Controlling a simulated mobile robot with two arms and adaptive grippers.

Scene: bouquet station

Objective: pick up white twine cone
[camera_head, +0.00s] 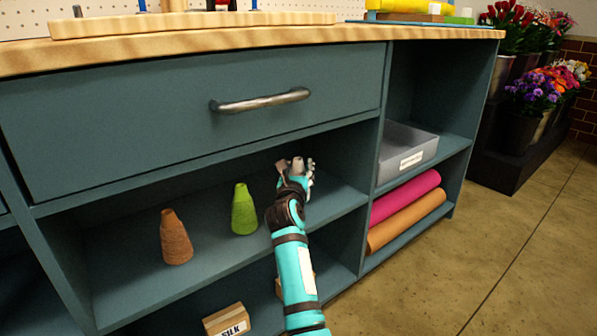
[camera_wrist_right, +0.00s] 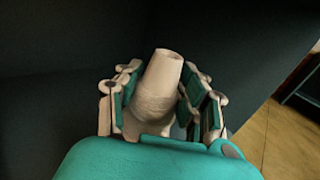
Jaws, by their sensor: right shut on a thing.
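The white twine cone (camera_wrist_right: 160,85) stands between the fingers of my right gripper in the right wrist view, its narrow top pointing up and away. My right gripper (camera_head: 296,168) reaches into the open shelf under the drawer and is shut on the cone. In the head view only a small pale part of the cone (camera_head: 297,164) shows at the fingers. The right gripper also fills the lower part of the right wrist view (camera_wrist_right: 163,98). Whether the cone's base touches the shelf is hidden. My left gripper is not in view.
A green cone (camera_head: 243,210) and a brown cone (camera_head: 175,238) stand on the same shelf (camera_head: 212,258), left of my right gripper. The drawer with its handle (camera_head: 262,101) is above. A vertical divider, a grey bin (camera_head: 405,150) and pink and orange rolls (camera_head: 405,197) are to the right.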

